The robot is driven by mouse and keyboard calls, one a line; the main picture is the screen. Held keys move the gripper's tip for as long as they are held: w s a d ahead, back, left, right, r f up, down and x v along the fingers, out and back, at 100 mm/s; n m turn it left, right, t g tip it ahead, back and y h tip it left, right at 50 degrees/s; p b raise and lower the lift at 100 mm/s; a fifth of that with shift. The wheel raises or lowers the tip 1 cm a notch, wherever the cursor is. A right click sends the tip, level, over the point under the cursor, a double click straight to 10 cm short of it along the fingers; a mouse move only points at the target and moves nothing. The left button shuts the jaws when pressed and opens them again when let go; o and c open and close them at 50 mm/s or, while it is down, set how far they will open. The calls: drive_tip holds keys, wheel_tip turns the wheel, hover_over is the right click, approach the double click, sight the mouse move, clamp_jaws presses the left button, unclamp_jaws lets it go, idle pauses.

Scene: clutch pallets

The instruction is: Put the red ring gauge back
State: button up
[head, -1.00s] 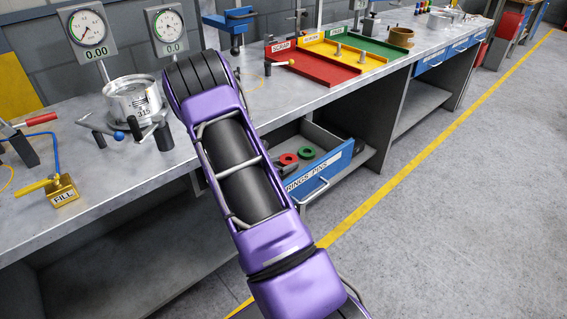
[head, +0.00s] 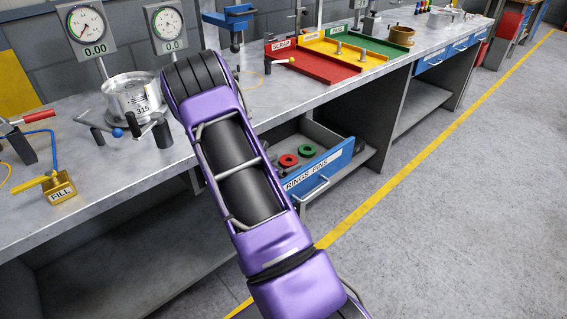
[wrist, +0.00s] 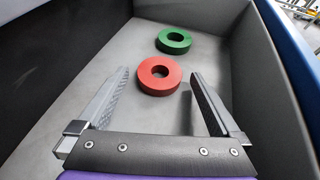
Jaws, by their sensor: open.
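The red ring gauge (wrist: 143,82) lies flat on the floor of the open grey drawer in the wrist view. It also shows in the head view (head: 288,160), inside the drawer labelled RINGS PINS (head: 306,180). My gripper (wrist: 160,79) is open in the wrist view, its two fingers spread to the left and right of the red ring. No contact between fingers and ring shows. In the head view my purple arm reaches down past the bench edge, and my gripper is hidden there.
A green ring (wrist: 174,41) lies just beyond the red ring in the drawer. The drawer walls (wrist: 266,80) stand close on the right and at the back. Above, the bench holds a gauge cylinder (head: 132,95) and red, yellow and green trays (head: 310,66).

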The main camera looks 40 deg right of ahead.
drive_tip(key=shift+r, duration=0.15)
drive_tip(key=shift+r+p, duration=0.3)
drive_tip(key=shift+p, duration=0.1)
drive_tip(key=p+v, duration=0.1)
drive_tip(key=v, duration=1.1)
drive_tip(key=shift+r, duration=0.15)
